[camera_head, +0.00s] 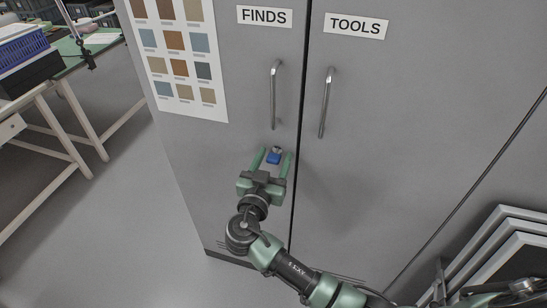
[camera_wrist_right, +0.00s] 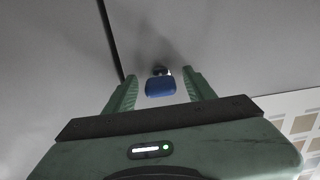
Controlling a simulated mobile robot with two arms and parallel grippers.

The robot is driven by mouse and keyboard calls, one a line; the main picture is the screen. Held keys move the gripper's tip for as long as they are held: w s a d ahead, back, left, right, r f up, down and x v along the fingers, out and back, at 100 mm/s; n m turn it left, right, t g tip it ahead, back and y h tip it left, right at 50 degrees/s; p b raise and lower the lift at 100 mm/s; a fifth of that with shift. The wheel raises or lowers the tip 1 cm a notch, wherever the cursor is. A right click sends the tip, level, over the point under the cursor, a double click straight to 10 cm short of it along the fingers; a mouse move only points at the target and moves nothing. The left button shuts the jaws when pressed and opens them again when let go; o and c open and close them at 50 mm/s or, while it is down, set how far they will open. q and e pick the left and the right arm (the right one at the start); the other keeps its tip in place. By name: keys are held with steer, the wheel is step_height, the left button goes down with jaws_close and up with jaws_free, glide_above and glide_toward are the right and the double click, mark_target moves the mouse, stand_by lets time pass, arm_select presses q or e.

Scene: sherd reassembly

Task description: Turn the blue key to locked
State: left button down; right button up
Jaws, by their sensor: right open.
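The blue key (camera_head: 273,157) sits in a small metal lock on the left cabinet door (camera_head: 235,60), the one labelled FINDS, below its handle. My right gripper (camera_head: 273,155) is open, with one green finger on each side of the key. In the right wrist view the key's blue head (camera_wrist_right: 160,87) lies between the two fingertips of the gripper (camera_wrist_right: 160,88), with a gap visible on both sides. The dark lock (camera_wrist_right: 159,71) shows just behind the key head. My left gripper is not in view.
Two vertical metal handles (camera_head: 275,95) (camera_head: 326,102) stick out above the key. A colour-sample chart (camera_head: 177,117) hangs on the left door. A table with a blue crate (camera_head: 22,47) stands at the left. Pale-edged panels (camera_head: 500,245) lean at the lower right. Floor is clear left of the cabinet.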

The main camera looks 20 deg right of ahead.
jaws_close()
